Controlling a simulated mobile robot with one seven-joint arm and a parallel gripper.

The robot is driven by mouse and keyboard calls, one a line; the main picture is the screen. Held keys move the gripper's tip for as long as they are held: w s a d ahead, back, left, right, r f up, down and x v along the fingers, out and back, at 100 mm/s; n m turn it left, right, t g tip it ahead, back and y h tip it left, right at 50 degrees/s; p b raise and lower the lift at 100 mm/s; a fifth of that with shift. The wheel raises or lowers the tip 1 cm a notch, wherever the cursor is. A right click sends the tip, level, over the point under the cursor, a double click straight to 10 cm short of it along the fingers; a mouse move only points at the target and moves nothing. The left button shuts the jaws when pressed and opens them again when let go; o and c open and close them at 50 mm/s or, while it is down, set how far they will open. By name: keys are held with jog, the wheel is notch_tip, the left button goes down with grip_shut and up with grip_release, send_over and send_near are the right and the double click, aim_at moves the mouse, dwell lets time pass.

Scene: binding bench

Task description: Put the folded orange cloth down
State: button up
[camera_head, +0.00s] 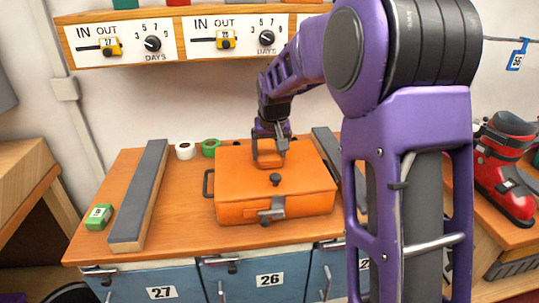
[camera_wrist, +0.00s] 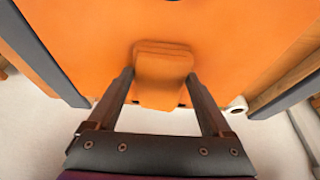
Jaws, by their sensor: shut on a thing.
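The folded orange cloth (camera_wrist: 162,78) is between the two fingers of my gripper (camera_wrist: 160,85) in the wrist view. In the head view my gripper (camera_head: 271,150) is at the back part of the orange case's lid, and the cloth (camera_head: 268,160) shows small and orange below it. The orange case (camera_head: 240,190) lies shut on the bench, with a dark knob on its lid, a latch in front and a handle on its left. Whether the cloth touches the lid or hangs just above it, I cannot tell.
Grey-topped bars (camera_head: 140,195) lie left and right of the case on the wooden bench (camera_head: 185,225). A green box (camera_head: 98,216) is at the far left. White (camera_head: 185,150) and green (camera_head: 210,147) tape rolls stand behind. A red boot (camera_head: 505,170) is at the right.

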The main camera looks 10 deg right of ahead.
jog(key=shift+f, duration=0.2)
jog(key=shift+f, duration=0.15)
jog(key=o, duration=1)
jog(key=shift+o, duration=0.2)
